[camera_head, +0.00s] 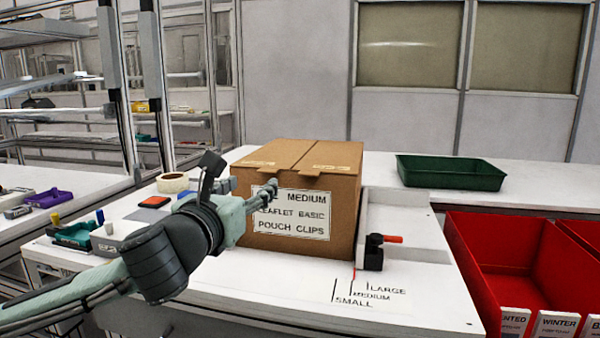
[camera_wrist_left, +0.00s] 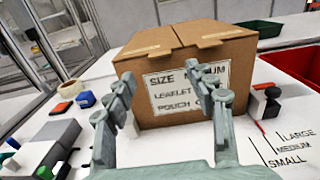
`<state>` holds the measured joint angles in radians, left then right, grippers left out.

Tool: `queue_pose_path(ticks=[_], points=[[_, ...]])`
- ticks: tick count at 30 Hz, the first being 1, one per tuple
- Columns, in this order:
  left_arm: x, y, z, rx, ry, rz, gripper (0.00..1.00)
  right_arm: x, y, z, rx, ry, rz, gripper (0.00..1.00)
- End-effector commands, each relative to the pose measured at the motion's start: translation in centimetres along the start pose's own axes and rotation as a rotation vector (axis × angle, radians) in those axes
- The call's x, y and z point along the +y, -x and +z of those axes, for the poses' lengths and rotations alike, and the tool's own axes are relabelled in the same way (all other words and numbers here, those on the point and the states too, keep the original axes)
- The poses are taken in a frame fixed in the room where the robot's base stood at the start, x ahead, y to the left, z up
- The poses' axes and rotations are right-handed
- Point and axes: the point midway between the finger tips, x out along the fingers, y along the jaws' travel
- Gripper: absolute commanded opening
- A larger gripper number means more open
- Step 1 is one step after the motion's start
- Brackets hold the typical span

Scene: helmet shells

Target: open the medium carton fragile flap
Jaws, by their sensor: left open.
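The medium carton (camera_head: 340,195) is a brown box on the white table, with both top flaps lying shut and a white label (camera_head: 291,213) on its front. In the left wrist view the carton (camera_wrist_left: 240,90) fills the upper middle, its two flaps meeting at a centre seam. My left gripper (camera_head: 254,187) is in front of the carton's front left side, near label height. In the left wrist view its two fingers (camera_wrist_left: 166,92) stand apart with nothing between them, and they cover parts of the label. I cannot tell whether a fingertip touches the carton. My right gripper is not in view.
A black clamp with a red handle (camera_head: 385,239) stands right of the carton. A green tray (camera_head: 450,172) is at the back right, and red bins (camera_head: 500,255) are at the right. A tape roll (camera_head: 172,182) and small items lie left. Bare table with size marks lies in front.

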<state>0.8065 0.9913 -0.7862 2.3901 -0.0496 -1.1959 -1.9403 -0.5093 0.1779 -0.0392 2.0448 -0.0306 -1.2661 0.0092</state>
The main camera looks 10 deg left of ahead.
Motion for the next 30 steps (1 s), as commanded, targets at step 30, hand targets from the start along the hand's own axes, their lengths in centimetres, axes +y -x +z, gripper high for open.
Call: queue_pose_path(ticks=[30], points=[[-0.1,-7.6,0.2,-0.004,-0.013,-0.001,0.43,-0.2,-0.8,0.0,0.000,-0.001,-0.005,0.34]])
